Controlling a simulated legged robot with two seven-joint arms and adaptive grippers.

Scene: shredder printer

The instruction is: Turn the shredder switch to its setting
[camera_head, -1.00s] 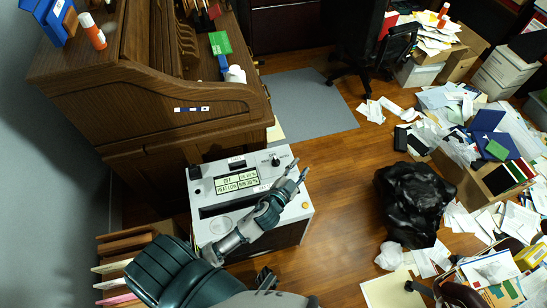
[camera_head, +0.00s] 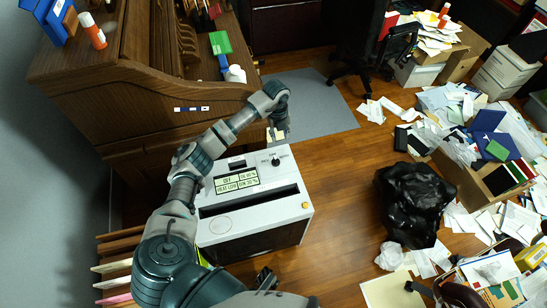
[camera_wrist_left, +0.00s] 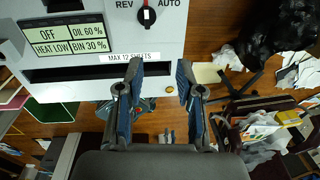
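The shredder (camera_head: 252,221) is a white-topped box with a dark slot. Its switch (camera_head: 276,161) is a black knob near the back right of the top. In the left wrist view the switch (camera_wrist_left: 146,15) sits between the REV and AUTO labels, its red-and-white mark roughly upright. The display (camera_wrist_left: 64,40) reads OFF, HEAT LOW, OIL 60 %, BIN 30 %. My left gripper (camera_head: 279,133) hangs just beyond the switch, pointing down. In the left wrist view its fingers (camera_wrist_left: 159,72) are apart and empty, not touching the switch. My right gripper is not in view.
A wooden roll-top desk (camera_head: 160,95) stands close behind and left of the shredder. A black bag (camera_head: 413,200) lies on the floor to the right, near scattered papers and boxes. Wood floor (camera_head: 340,190) is open between shredder and bag.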

